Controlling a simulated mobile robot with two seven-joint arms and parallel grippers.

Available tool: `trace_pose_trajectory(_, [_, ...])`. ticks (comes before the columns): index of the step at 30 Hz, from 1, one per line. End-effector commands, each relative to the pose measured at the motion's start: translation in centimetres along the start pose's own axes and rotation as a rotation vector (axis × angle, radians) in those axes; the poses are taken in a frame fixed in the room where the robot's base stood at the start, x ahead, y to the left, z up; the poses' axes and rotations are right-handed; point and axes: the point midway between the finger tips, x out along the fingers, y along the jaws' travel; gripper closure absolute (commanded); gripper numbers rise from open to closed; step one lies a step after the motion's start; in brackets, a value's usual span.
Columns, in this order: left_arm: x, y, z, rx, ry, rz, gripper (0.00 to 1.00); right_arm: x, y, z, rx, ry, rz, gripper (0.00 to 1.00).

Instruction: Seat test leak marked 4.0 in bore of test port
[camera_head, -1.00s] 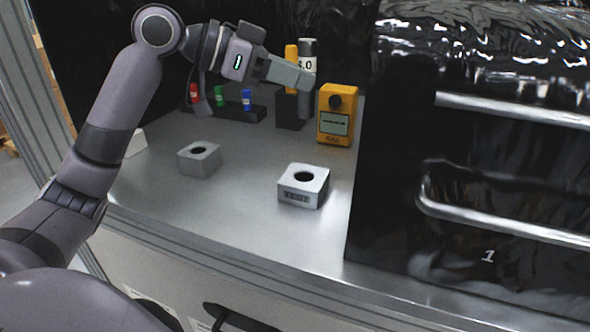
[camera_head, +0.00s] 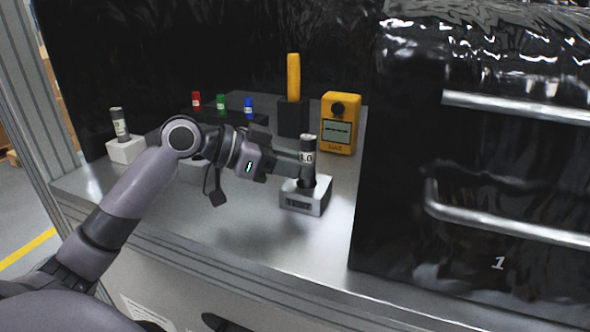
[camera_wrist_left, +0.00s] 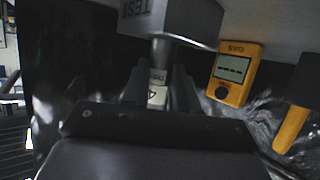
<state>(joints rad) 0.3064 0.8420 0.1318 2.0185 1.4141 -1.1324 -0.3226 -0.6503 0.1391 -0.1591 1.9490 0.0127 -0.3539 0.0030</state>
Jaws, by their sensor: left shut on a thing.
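The test leak (camera_head: 308,147), a dark cylinder with a white label ending in ".0", stands upright in my left gripper (camera_head: 304,166). The gripper is shut on it from the left. Its lower end is at the top of the grey test port block (camera_head: 303,202), over the bore, which is hidden. In the left wrist view, which is upside down, the leak's label (camera_wrist_left: 157,95) shows between the fingers (camera_wrist_left: 158,88). Its metal end meets the block (camera_wrist_left: 185,20) lettered "TEST"; how deep it sits cannot be told. My right gripper is not in view.
A yellow meter (camera_head: 340,124) and a black holder (camera_head: 293,120) with a yellow handle stand behind. Red, green and blue small cylinders stand in a dark rack (camera_head: 222,112). A white block (camera_head: 124,151) holds another labelled cylinder at left. Another grey block (camera_head: 193,172) is partly behind my arm.

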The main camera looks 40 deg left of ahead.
Motion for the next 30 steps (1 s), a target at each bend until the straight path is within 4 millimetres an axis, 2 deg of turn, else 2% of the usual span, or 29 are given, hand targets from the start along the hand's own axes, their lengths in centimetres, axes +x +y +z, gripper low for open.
trace_pose_trajectory(3, [0.34, 0.01, 0.86, -0.001, 0.003, -0.001, 1.00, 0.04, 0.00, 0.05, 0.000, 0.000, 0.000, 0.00])
trace_pose_trajectory(14, [0.50, -0.01, 1.23, 0.000, 0.002, -0.001, 1.00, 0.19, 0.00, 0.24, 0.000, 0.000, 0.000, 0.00])
trace_pose_trajectory(15, [0.50, -0.01, 1.25, 0.000, 0.001, -0.001, 0.66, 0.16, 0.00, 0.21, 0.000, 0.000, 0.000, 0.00])
trace_pose_trajectory(17, [0.48, -0.01, 1.20, 0.000, 0.001, -0.001, 0.47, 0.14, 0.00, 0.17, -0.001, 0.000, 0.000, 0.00])
trace_pose_trajectory(30, [-0.10, -0.08, 1.03, -0.001, 0.000, -0.003, 0.47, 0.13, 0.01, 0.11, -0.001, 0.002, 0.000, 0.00])
